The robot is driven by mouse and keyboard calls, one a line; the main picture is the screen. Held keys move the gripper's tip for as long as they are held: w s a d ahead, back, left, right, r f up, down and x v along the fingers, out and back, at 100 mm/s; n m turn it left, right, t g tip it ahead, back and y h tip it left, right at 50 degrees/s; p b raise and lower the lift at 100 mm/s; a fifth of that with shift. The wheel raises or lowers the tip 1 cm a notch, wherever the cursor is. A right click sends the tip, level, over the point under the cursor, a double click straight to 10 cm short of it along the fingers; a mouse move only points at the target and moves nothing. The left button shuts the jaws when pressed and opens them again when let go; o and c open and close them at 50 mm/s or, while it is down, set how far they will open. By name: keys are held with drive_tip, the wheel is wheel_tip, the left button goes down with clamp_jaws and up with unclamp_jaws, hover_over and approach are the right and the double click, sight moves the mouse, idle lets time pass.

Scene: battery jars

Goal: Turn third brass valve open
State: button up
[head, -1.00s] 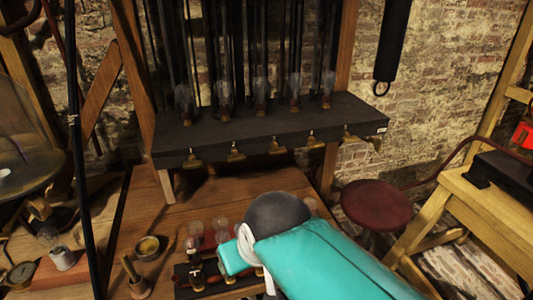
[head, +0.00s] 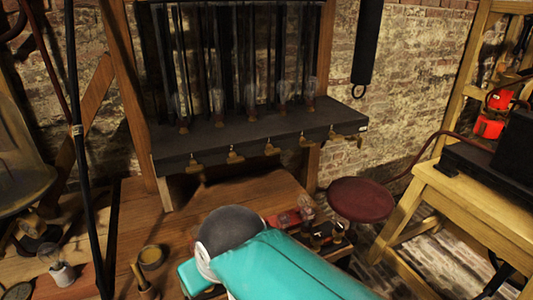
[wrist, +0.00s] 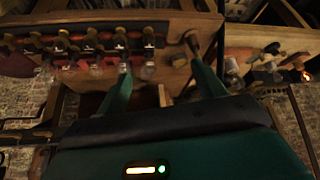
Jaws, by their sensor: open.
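A row of several small brass valves runs along the front edge of a dark shelf (head: 220,140) in the head view. Counted from the left, the third brass valve (head: 270,149) is near the middle of that edge; whether it is open or shut is too small to tell. My turquoise arm is low in the head view, below and apart from the valves, and my gripper is hidden there. In the wrist view my gripper (wrist: 160,58) shows two green fingers spread apart with nothing between them. I cannot make out the third valve in the wrist view.
Glass jars with dark rods stand on the shelf. Below is a wooden bench (head: 160,215) with a small brass cup (head: 151,257) and bulbs (head: 306,207), partly behind my arm. A red round stool (head: 370,199) stands right of it. The wrist view shows a bulb row (wrist: 95,65).

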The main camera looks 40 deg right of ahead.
drive_tip(key=w+d+m+t+h, duration=0.2)
drive_tip(key=w+d+t+h, duration=0.1)
drive_tip(key=w+d, duration=0.6)
drive_tip(key=m+t+h, duration=0.1)
drive_tip(key=t+h, duration=0.1)
drive_tip(key=t, duration=0.7)
approach(275, 152)
drive_tip(key=x, duration=1.1)
drive_tip(key=shift+c, duration=0.2)
drive_tip(key=c, duration=1)
